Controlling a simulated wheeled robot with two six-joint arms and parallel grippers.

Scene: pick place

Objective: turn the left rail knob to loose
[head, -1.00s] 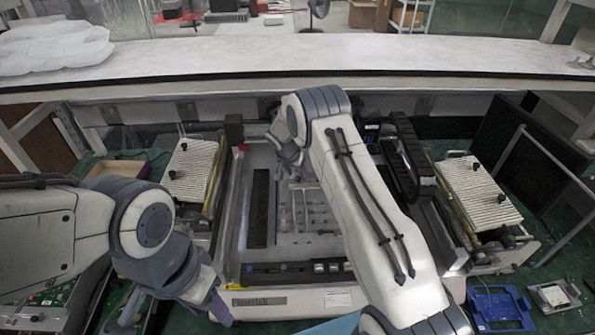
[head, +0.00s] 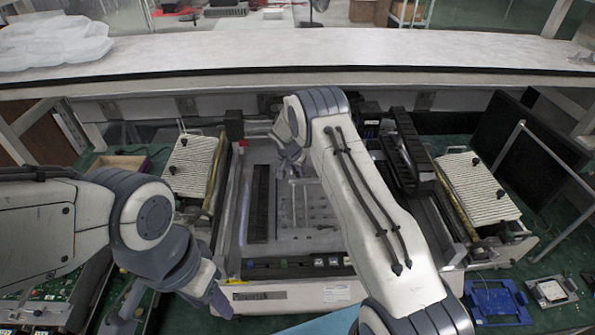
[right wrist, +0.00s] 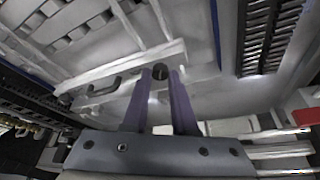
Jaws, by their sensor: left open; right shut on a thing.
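My right gripper (head: 286,158) reaches into the back left part of the open machine (head: 290,298), and my forearm hides much of it in the head view. In the right wrist view its two purple fingers (right wrist: 160,88) are shut on a small dark round knob (right wrist: 160,71), seen end-on between the tips. The knob is beside a pale rail bar (right wrist: 125,68). I cannot tell its turn position. My left gripper (head: 172,306) is open and empty at the lower left, in front of the machine's left corner.
Ribbed white plates on stands flank the machine, left (head: 190,165) and right (head: 476,186). A dark cable chain (head: 405,155) runs along its right side. A blue fixture (head: 497,305) lies at the front right. A pale shelf (head: 300,55) crosses behind.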

